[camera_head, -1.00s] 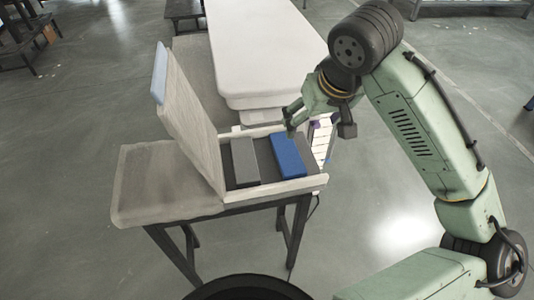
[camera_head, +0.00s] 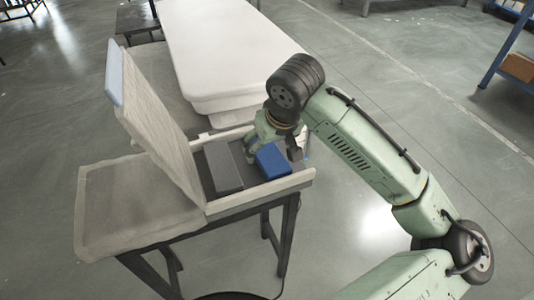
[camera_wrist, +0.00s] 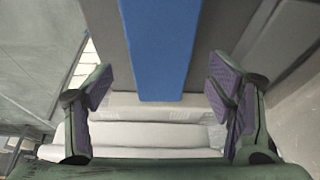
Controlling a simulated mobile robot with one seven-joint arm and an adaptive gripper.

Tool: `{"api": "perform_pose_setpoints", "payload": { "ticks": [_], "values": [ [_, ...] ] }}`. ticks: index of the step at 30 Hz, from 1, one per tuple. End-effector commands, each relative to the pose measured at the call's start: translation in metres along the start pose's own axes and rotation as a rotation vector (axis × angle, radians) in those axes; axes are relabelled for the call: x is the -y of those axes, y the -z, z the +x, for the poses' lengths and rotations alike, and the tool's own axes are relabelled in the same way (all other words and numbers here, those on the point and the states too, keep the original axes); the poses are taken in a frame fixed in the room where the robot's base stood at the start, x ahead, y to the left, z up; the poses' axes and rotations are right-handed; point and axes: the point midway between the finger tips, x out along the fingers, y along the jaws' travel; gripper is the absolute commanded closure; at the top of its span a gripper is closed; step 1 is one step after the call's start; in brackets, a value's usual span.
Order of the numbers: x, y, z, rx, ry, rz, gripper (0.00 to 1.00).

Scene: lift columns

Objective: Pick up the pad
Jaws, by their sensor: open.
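A blue pad (camera_head: 272,161) lies in the open box (camera_head: 262,199), beside a grey block (camera_head: 222,168). In the wrist view the blue pad (camera_wrist: 160,45) runs from the top edge down between the two fingers. My gripper (camera_head: 273,146) is at the far end of the blue pad in the head view and partly hides it. The fingers are open with purple inner faces, one on each side of the pad, with gaps between. The wrist view shows nothing held by my gripper (camera_wrist: 160,88).
The box's raised lid (camera_head: 165,140) leans left, with a light blue edge strip. The box stands on a small dark-legged table (camera_head: 120,210). A long white padded bench (camera_head: 220,50) is just behind. Open floor lies to the right.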

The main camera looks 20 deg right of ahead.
Motion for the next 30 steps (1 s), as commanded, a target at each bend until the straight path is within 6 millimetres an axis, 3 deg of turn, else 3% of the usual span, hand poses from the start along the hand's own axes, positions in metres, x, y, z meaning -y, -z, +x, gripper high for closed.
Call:
{"api": "perform_pose_setpoints", "payload": {
  "ticks": [4, 12, 30],
  "values": [
    [0.000, 0.000, 0.018, 0.002, -0.001, 0.001, 0.25],
    [0.000, 0.000, 0.021, -0.001, 0.000, 0.001, 0.25],
    [0.000, 0.000, 0.021, 0.000, 0.000, 0.000, 0.64]
  ]
}}
